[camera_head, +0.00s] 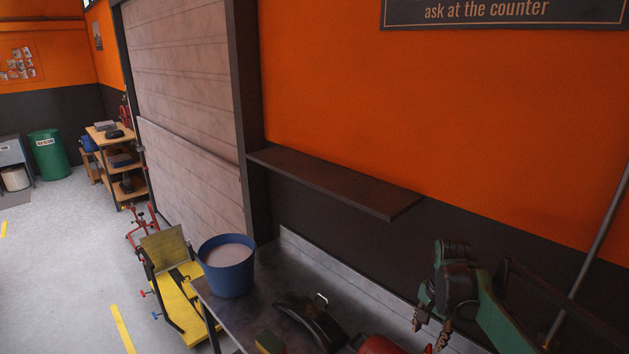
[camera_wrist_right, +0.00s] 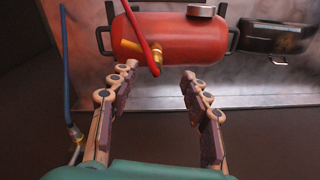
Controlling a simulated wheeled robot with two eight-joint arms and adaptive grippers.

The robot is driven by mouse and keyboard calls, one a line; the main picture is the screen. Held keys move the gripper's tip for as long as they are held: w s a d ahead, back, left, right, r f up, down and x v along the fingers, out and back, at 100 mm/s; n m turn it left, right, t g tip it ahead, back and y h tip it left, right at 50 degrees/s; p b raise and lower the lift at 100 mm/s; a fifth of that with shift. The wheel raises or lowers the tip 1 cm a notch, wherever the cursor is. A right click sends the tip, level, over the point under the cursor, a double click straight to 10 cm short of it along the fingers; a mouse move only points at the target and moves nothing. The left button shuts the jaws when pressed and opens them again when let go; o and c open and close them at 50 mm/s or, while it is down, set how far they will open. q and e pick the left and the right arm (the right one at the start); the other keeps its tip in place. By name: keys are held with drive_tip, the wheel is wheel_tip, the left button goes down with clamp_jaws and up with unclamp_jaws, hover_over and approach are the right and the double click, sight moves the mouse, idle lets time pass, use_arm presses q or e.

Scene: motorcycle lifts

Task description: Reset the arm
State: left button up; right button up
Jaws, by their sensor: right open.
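My right arm is green and comes in from the lower right of the head view. My right gripper (camera_head: 430,332) is open, with its fingers pointing down at the right end of the workbench. In the right wrist view the right gripper (camera_wrist_right: 158,76) has its two jointed fingers spread wide with nothing between them. A red tank (camera_wrist_right: 185,38) with a brass fitting and a red hose lies beyond the fingertips. My left gripper is not in view.
The workbench (camera_head: 262,292) holds a blue bucket (camera_head: 229,274), a black curved part (camera_head: 312,322) and the red tank (camera_head: 380,346). A dark wall shelf (camera_head: 335,182) juts out above. A yellow lift (camera_head: 172,290) stands left of the bench. Floor farther left is open.

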drive_tip(key=s+a+f+n+t+b, duration=0.3)
drive_tip(key=s+a+f+n+b, duration=0.3)
drive_tip(key=s+f+b, duration=0.2)
drive_tip(key=s+a+f+n+t+b, duration=0.3)
drive_tip(key=s+a+f+n+b, duration=0.3)
drive_tip(key=s+f+b, duration=0.3)
wheel_tip(320, 180, down, 3)
drive_tip(key=shift+s+a+f+b, duration=0.1)
drive_tip(key=shift+s+a+b, duration=0.1)
drive_tip(key=shift+a+b, duration=0.35)
